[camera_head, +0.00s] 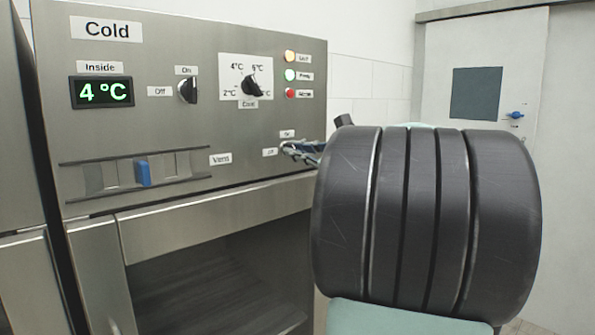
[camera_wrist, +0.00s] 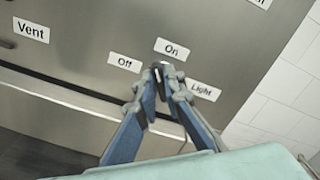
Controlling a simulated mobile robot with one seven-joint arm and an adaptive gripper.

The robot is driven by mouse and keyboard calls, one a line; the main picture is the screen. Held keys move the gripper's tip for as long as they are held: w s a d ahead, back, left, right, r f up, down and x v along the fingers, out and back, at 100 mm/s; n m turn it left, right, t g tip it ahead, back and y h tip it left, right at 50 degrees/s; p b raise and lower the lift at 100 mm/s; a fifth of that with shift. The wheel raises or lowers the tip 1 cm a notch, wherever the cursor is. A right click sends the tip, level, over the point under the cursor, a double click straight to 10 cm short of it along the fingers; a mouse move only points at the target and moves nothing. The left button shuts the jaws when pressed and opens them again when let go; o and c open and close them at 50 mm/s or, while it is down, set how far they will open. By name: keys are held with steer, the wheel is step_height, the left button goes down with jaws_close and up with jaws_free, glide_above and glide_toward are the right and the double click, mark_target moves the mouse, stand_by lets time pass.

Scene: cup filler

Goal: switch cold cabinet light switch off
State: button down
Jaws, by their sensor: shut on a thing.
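The cold cabinet's control panel (camera_head: 205,65) is a steel front with a "Cold" label. Its light switch (camera_wrist: 160,65) is a small knob between the "On", "Off" and "Light" labels in the wrist view. My gripper (camera_wrist: 161,75) is at the switch, with its two blue-grey fingers closed around the knob. The fingers hide most of the knob, so I cannot tell which way it points. In the head view, my gripper (camera_head: 293,149) reaches the lower right of the panel, and my dark arm hides part of it.
A separate On/Off knob (camera_head: 188,90) and a temperature dial (camera_head: 250,85) are higher on the panel. A blue vent slider (camera_head: 143,173) is at lower left. Yellow, green and red indicator lights (camera_head: 290,74) are at upper right. An open compartment (camera_head: 215,270) lies below. A door (camera_head: 485,80) stands behind.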

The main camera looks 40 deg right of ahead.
steer(key=n+b, duration=0.3)
steer(key=b, duration=0.1)
steer(key=n+b, duration=0.7)
steer(key=b, duration=0.1)
steer(key=shift+a+f, duration=0.1)
steer(key=shift+f, duration=0.2)
steer(key=shift+r+n, duration=0.1)
steer(key=shift+n, duration=0.4)
steer(key=c, duration=2)
jaws_free()
steer(key=shift+c, duration=0.2)
steer(key=shift+s, duration=0.1)
steer(key=s, duration=1.1)
steer(key=shift+s+d, duration=0.4)
steer(key=shift+d, duration=0.05)
